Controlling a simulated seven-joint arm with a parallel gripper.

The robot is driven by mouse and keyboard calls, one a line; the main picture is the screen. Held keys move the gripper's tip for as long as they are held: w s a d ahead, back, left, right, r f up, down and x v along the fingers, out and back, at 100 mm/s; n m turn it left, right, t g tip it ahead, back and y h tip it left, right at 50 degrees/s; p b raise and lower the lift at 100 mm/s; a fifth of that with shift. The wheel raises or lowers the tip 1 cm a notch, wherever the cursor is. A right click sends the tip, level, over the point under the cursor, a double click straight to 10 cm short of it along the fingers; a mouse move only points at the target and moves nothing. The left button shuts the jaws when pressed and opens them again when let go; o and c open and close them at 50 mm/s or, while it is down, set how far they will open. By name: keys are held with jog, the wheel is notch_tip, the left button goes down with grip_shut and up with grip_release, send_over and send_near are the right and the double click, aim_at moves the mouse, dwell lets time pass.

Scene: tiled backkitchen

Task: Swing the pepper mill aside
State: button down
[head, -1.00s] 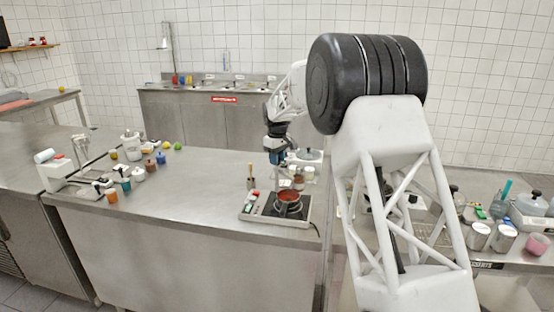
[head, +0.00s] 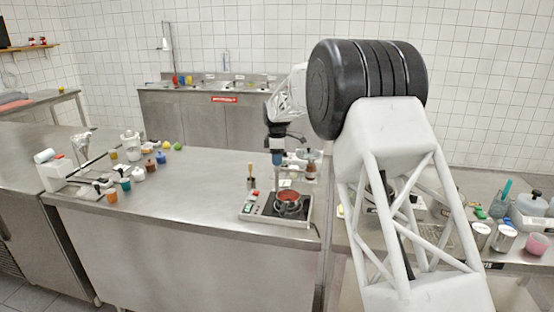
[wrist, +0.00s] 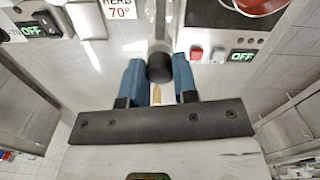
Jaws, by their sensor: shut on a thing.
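My gripper (head: 277,163) points down behind the hot plate in the head view. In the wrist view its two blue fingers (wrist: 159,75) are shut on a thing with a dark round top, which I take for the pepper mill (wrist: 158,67). I cannot pick out the mill clearly in the head view.
A hot plate (head: 259,216) carries a red pot (head: 289,196), close in front of my gripper. A pot with a wooden-handled tool (head: 250,176) stands to the left. Small jars (head: 138,174) stand further left. The counter between is clear.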

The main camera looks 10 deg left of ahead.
dwell(0.4)
jog(key=c, duration=0.9)
grip_release()
jog(key=shift+r, duration=0.1)
jog(key=shift+r, duration=3.85)
